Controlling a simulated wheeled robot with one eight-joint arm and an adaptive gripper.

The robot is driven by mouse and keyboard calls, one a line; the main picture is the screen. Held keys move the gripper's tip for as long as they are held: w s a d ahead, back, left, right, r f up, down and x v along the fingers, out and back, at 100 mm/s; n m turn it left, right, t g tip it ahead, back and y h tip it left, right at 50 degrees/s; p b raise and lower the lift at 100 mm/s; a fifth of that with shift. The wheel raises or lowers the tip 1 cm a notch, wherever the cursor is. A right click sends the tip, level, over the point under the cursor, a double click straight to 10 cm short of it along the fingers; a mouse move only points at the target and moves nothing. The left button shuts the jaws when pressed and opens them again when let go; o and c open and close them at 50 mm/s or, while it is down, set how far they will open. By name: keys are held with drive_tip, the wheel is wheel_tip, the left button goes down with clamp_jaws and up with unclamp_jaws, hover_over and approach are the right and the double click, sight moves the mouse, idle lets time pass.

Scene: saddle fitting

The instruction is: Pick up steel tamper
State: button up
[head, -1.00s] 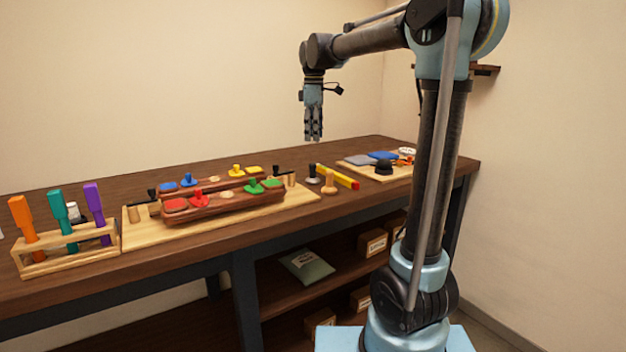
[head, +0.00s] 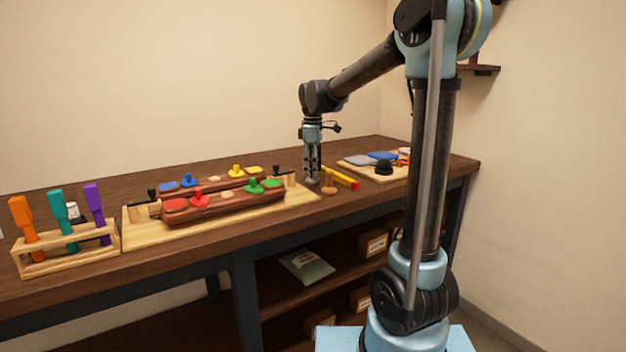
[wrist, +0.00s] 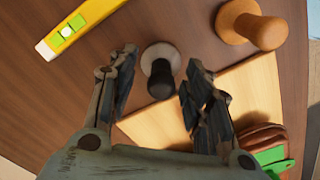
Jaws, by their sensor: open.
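The steel tamper (wrist: 160,58) has a round grey metal base and a dark handle (wrist: 160,80) that points up towards the wrist camera. It stands on the bench. My gripper (wrist: 158,72) is open, with one finger on each side of the handle and visible gaps to it. In the head view my gripper (head: 312,175) is low over the bench, just right of the wooden board. There the tamper's grey base (head: 312,181) shows below the fingers, and its handle is mostly hidden by them.
A wooden tamper (wrist: 250,24) stands close by, at upper right in the wrist view. A yellow level (wrist: 80,24) lies at upper left. The light board (head: 230,215) with the brown saddle blocks (head: 225,203) is just left of my gripper in the head view.

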drive_tip(key=shift+f, duration=0.45)
clamp_jaws()
drive_tip(key=shift+r, duration=0.1)
wheel_tip(320, 180, up, 10)
drive_tip(key=shift+f, duration=0.1)
idle(0.3)
